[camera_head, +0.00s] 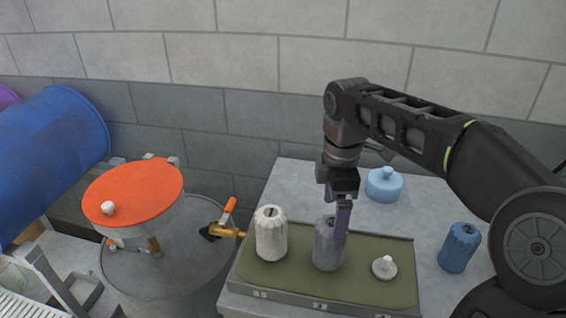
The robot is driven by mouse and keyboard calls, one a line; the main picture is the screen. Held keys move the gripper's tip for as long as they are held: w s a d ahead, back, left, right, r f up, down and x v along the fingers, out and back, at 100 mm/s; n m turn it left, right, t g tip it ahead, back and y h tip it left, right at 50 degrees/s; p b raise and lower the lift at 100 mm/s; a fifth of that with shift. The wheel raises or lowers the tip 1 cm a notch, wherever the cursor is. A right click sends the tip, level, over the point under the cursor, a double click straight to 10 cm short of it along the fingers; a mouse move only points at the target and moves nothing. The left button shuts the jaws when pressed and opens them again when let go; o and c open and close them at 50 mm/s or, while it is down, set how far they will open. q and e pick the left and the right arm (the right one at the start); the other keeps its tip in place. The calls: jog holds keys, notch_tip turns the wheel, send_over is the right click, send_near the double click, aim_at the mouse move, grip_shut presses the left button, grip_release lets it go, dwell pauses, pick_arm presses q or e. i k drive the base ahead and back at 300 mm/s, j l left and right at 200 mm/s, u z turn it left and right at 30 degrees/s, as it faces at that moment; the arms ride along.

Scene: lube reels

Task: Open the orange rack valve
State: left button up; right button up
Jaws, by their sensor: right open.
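A brass valve (229,231) with an orange lever (229,206) and a black end shows left of the work tray, in front of the grey drum. The lever points up and slightly right. My right gripper (339,222) points down over the tray (300,292), well right of the valve, and is open. Its purple fingers are at a grey ribbed canister (325,250); I cannot tell whether they touch it. The canister stands upright on the tray's olive mat. My left gripper is out of view.
A white canister (270,235) and a small pale knobbed cap (384,267) are on the mat. A blue canister (459,248) and a light blue jug (384,184) stand on the grey table. An orange round lid (134,195) is above the grey drum (185,268). A blue drum (50,150) lies left.

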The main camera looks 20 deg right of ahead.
aim_at(232, 200)
jog(key=j, duration=0.75)
jog(key=k+j, duration=0.1)
jog(key=j, duration=0.65)
